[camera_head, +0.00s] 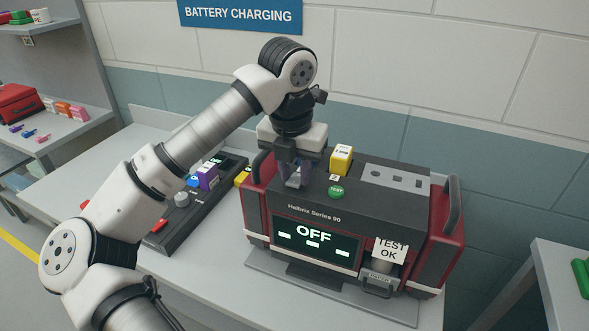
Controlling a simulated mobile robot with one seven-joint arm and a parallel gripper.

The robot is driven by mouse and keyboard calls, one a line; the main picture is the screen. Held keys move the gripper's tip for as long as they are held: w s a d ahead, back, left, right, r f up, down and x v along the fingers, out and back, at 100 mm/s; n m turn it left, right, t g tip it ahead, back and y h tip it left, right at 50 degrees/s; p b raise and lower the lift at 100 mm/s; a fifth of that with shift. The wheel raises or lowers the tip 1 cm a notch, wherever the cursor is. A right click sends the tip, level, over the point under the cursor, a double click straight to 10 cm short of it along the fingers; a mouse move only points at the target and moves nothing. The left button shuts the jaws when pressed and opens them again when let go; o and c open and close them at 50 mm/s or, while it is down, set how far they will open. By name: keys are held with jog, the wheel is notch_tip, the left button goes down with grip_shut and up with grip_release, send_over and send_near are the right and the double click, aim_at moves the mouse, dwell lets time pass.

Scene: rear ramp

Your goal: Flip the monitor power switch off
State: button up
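The monitor (258,203) is a dark grey and red unit marked "Halbrix Series 90", standing upright on the bench. Its front screen (316,240) reads "OFF" in large white letters. A yellow labelled block (342,158) and a round green "TEST" button (336,191) are on its top. My gripper (293,182) points down at the left part of the top, left of the green button. A purplish part shows by the fingers. The fingers hide what is beneath them, so I cannot make out the power switch, finger opening or contact.
A dark control panel (170,232) with a purple block (207,176) and a grey knob lies left of the monitor. A "TEST OK" paper slip (390,249) sticks out of the monitor's front. Handles rise at both sides. The bench front (200,290) is bare.

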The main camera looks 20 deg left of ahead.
jog(key=o, duration=0.4)
jog(key=r, duration=0.4)
jog(key=s+r+b, duration=0.1)
jog(key=r, duration=0.4)
jog(key=r+b, duration=0.1)
jog(key=r, duration=0.3)
jog(key=shift+s+r, duration=0.35)
jog(key=shift+s, duration=0.05)
jog(key=shift+f, duration=0.1)
